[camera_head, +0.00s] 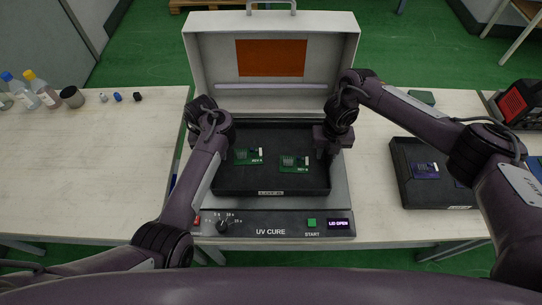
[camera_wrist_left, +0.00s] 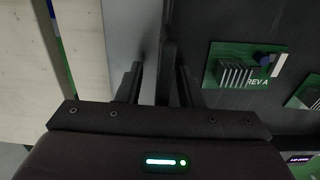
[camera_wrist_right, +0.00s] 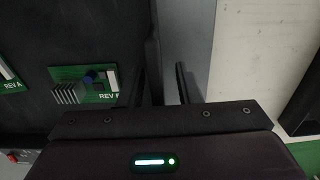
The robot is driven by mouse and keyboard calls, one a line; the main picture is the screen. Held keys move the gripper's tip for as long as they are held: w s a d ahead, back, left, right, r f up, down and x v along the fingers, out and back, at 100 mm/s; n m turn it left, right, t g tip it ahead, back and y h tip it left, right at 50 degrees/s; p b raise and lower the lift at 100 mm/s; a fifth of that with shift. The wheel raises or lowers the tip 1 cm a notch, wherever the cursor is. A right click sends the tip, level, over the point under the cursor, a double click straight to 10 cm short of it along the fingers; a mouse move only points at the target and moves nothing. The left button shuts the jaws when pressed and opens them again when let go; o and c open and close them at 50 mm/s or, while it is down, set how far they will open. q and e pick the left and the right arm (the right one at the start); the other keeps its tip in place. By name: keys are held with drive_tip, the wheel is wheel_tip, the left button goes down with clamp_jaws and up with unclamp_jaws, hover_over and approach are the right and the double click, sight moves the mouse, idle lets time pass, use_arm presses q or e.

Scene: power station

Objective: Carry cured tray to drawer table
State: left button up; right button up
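The black tray (camera_head: 240,183) lies in the UV cure box (camera_head: 270,232), whose lid (camera_head: 200,75) stands open. It holds two green circuit boards, one marked REV A (camera_wrist_left: 245,66) and one marked REV B (camera_wrist_right: 85,85). My left gripper (camera_wrist_left: 160,75) is at the tray's left side, its fingers apart on either side of the tray wall. My right gripper (camera_wrist_right: 165,80) is at the right side, its fingers also apart around the wall. In the head view, my wrists hide most of both grippers' fingers.
A second black tray (camera_head: 403,186) with blue boards is on the table at right, near a device with a red screen (camera_head: 513,103). Bottles (camera_head: 42,90) and small items stand at the back left. The left table (camera_head: 80,160) is otherwise clear. The display reads LID OPEN.

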use_arm(q)
drive_tip(key=shift+c, duration=0.3)
use_arm(e)
drive_tip(key=shift+c, duration=0.3)
use_arm(q)
clamp_jaws()
use_arm(e)
clamp_jaws()
use_arm(q)
drive_tip(key=shift+r, duration=0.25)
use_arm(e)
drive_tip(key=shift+r, duration=0.2)
